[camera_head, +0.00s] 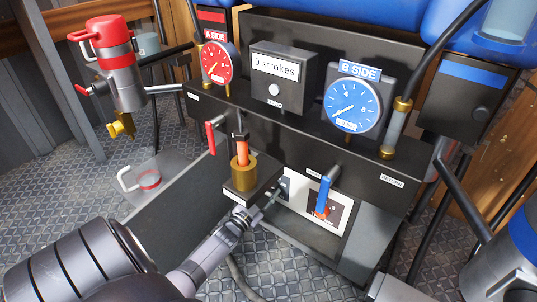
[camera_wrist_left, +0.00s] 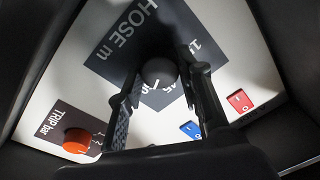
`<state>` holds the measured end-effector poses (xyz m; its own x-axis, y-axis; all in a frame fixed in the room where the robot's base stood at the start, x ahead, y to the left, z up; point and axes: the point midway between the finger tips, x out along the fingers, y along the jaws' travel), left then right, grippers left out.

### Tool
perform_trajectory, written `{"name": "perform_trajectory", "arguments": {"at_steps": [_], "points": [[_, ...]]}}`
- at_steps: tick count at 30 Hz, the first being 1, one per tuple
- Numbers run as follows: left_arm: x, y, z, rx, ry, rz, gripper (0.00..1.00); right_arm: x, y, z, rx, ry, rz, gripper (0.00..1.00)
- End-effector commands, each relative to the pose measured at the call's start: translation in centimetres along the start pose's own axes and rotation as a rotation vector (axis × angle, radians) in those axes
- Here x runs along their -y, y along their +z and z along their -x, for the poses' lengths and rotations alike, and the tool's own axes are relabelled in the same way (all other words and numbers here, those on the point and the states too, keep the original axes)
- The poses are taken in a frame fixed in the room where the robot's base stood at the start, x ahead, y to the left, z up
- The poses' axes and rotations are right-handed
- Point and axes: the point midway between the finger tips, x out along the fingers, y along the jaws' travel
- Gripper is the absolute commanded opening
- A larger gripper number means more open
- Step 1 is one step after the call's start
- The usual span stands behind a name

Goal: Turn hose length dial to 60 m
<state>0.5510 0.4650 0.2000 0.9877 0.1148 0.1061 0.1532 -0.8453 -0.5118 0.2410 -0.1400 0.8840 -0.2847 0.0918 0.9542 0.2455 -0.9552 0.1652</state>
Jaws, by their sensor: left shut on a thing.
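The hose length dial (camera_wrist_left: 158,72) is a round black knob on the white panel, with "HOSE m" lettering beside it in the left wrist view. A short white mark shows on its lower edge. Parts of the printed scale show, with "15" and "45" partly covered by a finger; I cannot read which value the mark meets. My left gripper (camera_wrist_left: 163,78) has its two fingers on either side of the knob and is shut on it. In the head view my left gripper (camera_head: 268,196) reaches into the machine's lower recess, where the dial is hidden. My right gripper is out of view.
An orange-red TRIP bar knob (camera_wrist_left: 77,141), a blue switch (camera_wrist_left: 192,130) and a red switch (camera_wrist_left: 240,101) are near the fingers.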

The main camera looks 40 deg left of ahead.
Motion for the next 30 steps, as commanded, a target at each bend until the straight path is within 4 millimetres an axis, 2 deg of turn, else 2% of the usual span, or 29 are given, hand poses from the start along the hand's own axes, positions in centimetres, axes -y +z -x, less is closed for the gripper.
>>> {"name": "perform_trajectory", "arguments": {"at_steps": [20,21,30], "points": [[0.0,0.01,-0.05,-0.003,0.006,-0.061,0.05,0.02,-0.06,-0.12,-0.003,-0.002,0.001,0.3],[0.0,0.01,-0.06,-0.003,0.006,-0.06,0.35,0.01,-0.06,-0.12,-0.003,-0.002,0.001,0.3],[0.0,0.0,-0.03,-0.003,0.005,-0.059,0.53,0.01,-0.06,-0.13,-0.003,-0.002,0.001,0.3]]}}
